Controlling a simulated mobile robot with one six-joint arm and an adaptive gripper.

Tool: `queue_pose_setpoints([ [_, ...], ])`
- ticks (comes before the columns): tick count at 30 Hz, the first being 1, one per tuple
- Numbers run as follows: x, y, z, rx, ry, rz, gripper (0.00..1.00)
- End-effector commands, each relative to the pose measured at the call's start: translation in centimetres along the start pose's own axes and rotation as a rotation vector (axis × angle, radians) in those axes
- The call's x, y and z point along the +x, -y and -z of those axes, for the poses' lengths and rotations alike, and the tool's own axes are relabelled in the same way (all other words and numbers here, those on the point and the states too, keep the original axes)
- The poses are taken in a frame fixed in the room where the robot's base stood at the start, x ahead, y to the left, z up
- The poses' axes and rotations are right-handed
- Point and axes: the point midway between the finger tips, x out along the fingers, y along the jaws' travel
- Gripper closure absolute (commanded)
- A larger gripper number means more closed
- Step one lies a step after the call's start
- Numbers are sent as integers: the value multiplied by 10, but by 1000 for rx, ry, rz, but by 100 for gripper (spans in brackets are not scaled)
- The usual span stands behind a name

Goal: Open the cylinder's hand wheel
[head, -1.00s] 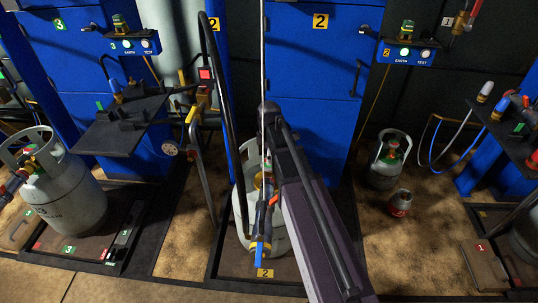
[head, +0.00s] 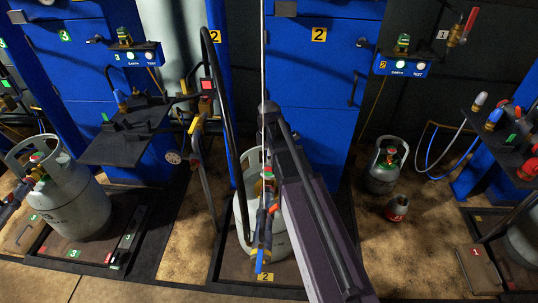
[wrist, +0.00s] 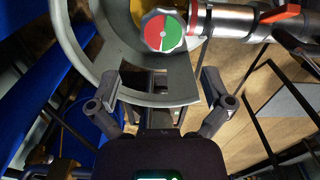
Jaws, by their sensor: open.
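The grey cylinder (head: 282,246) stands on scale 2, partly hidden behind my arm. Its hand wheel (wrist: 165,32), with a red and green top, shows at the top middle of the wrist view, and as a small red and green spot in the head view (head: 268,172). A grey metal collar (wrist: 172,88) curves around the wheel. My gripper (wrist: 160,82) is open, its fingers apart on either side of the collar's near part, below the wheel in the picture. It is not on the wheel. I cannot tell whether the fingers touch the collar. In the head view the gripper cannot be made out.
A metal connector (wrist: 240,22) with an orange lever runs right from the valve. Another cylinder (head: 75,205) stands on the left scale. A small cylinder (head: 385,165) and a red-grey bottle (head: 397,208) stand on the floor at right. A black bent pipe (head: 222,110) rises left of my arm.

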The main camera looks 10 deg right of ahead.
Motion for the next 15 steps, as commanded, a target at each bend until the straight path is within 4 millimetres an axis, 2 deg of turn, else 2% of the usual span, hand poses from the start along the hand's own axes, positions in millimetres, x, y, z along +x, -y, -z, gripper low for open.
queue_pose_setpoints([
  [15, -28, 0, 0, 0, 0, 0, 0],
])
